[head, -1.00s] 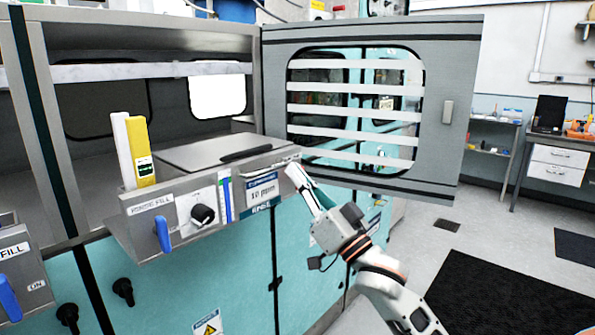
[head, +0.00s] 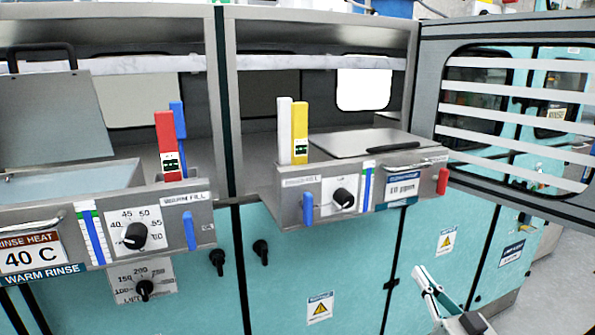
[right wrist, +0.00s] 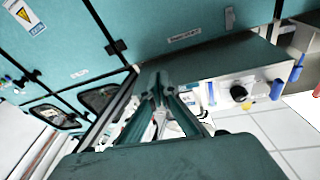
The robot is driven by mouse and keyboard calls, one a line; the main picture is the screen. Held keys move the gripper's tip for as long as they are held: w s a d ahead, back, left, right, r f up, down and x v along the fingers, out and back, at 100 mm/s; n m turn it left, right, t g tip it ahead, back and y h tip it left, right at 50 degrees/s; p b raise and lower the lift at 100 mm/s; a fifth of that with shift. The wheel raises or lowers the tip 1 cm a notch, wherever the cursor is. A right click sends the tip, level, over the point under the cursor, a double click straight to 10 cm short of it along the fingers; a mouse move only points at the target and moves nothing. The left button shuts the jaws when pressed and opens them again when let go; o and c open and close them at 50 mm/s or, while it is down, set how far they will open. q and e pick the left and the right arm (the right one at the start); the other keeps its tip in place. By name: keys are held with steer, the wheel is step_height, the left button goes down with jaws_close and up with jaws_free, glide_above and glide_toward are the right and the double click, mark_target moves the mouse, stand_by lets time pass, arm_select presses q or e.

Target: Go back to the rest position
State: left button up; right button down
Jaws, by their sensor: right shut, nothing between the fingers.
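My right gripper (head: 430,284) is low at the right in the head view, in front of the teal cabinet fronts, below and apart from the rinse panel. Its fingers are closed together with nothing between them. In the right wrist view its fingers (right wrist: 163,108) converge in front of a teal cabinet. My left gripper is not in view.
The rinse panel (head: 325,204) juts out with a black knob (head: 344,199), blue handles and a red handle (head: 443,181). The barred door (head: 515,203) stands open at right. A warm rinse panel (head: 75,255) juts out at left.

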steer(key=s+a+f+n+g, duration=0.1)
steer(key=s+f+g, duration=0.1)
steer(key=s+f, duration=0.35)
steer(key=s+a+f+g+h, duration=0.1)
steer(key=s+a+f, duration=0.1)
steer(key=f, duration=0.7)
steer(key=s+a+f+n+g, duration=0.1)
steer(key=s+f+g, duration=0.1)
steer(key=s+f, duration=0.35)
steer(key=s+a+f+n+g, duration=0.1)
steer(key=s+f+g, duration=0.1)
steer(key=s+f, duration=0.4)
steer(key=s+a+f+n+g+p, duration=0.1)
steer(key=s+a+f+g, duration=0.1)
steer(key=s+f, duration=0.5)
steer(key=shift+a+f+h, duration=0.3)
steer(key=shift+f, duration=0.65)
